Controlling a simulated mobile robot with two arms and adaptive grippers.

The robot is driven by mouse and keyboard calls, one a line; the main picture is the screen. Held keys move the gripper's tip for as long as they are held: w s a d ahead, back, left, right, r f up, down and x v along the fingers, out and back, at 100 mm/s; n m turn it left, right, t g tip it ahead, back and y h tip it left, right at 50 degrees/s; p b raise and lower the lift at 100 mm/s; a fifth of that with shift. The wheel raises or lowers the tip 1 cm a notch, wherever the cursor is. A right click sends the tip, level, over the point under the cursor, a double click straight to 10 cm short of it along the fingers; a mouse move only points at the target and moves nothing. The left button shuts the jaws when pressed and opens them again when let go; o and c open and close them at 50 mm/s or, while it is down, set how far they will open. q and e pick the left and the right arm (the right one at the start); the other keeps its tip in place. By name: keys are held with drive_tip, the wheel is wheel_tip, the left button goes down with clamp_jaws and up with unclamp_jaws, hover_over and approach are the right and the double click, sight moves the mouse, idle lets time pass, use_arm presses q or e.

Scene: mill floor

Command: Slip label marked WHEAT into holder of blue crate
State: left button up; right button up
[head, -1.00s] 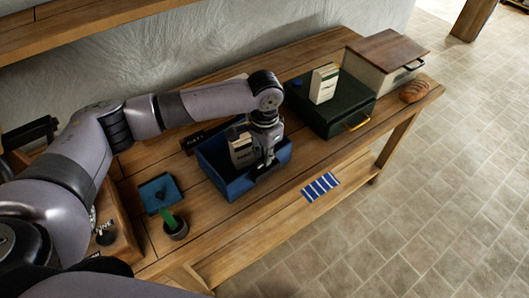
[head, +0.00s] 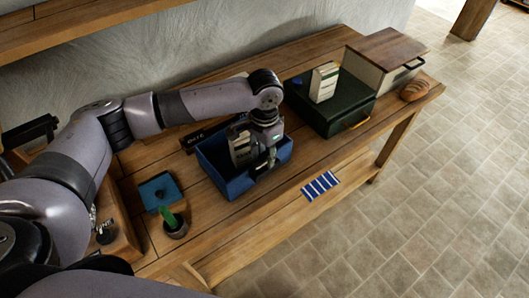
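The blue crate (head: 228,188) stands on the wooden table, open at the top. My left gripper (head: 266,163) is over the right part of the crate, fingers pointing down near its front wall. A pale packet (head: 238,148) stands in the crate, partly hidden by the gripper. Whether the fingers hold anything is too small to tell. A dark strip with light lettering (head: 196,137) lies behind the crate; I cannot read it surely. I cannot make out a WHEAT label or the holder. My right gripper is not in view.
A dark green box (head: 335,118) with a pale packet (head: 324,82) on it stands to the right. Beyond are a wooden-lidded box (head: 385,60) and a loaf (head: 414,90). A blue lid-like piece (head: 158,192) and a small pot (head: 174,228) stand left; striped cloth (head: 320,186) lies in front.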

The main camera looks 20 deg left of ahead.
use_arm(q)
wheel_tip(320, 180, up, 12)
idle(0.5)
idle(0.4)
